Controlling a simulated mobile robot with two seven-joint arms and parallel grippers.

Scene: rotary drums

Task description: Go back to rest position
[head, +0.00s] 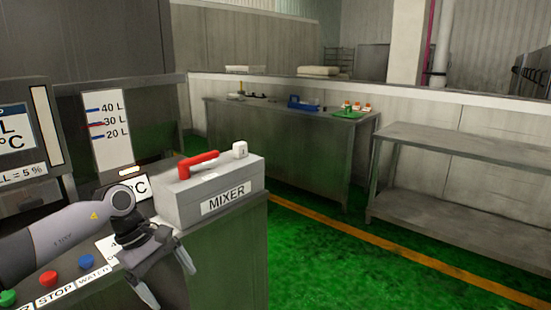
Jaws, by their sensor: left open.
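My left gripper (165,278) is in the lower left of the head view, with its arm coming in from the left. Its two fingers are apart and point down and to the right, with nothing between them. It is in front of the grey mixer box (212,190), which has a red handle (198,164) and a MIXER label. I cannot tell whether the gripper touches the cabinet below. My right gripper is not in view.
A panel with STOP and WATER labels has a red button (48,279) and a blue button (86,262) near my left arm. A steel table (225,107) with small items stands behind. An empty steel bench (470,150) is at right. Green floor (330,270) is clear.

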